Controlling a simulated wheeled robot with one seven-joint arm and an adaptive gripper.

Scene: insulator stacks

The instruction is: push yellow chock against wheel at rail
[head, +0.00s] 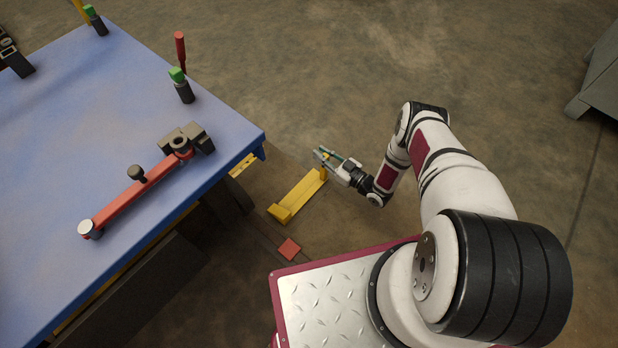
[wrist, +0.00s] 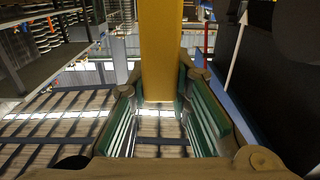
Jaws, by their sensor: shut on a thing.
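The yellow chock (head: 298,197) lies on the floor beside the blue-topped table, with a short yellow upright at its far right end. My gripper (head: 325,157) is at that upright. In the wrist view a yellow bar (wrist: 161,50) stands between the green-padded fingers of my gripper (wrist: 160,115), which are shut on it. A dark shape (head: 230,198) under the table edge may be the wheel; its outline is unclear. The chock's near left end appears apart from it. The rail cannot be made out clearly.
The blue table (head: 100,130) bears a red bar tool (head: 135,195) and green-capped black items (head: 182,88). A red square (head: 289,248) lies on the floor near the chock. A grey cabinet (head: 600,75) stands at the far right. Open floor lies beyond my arm.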

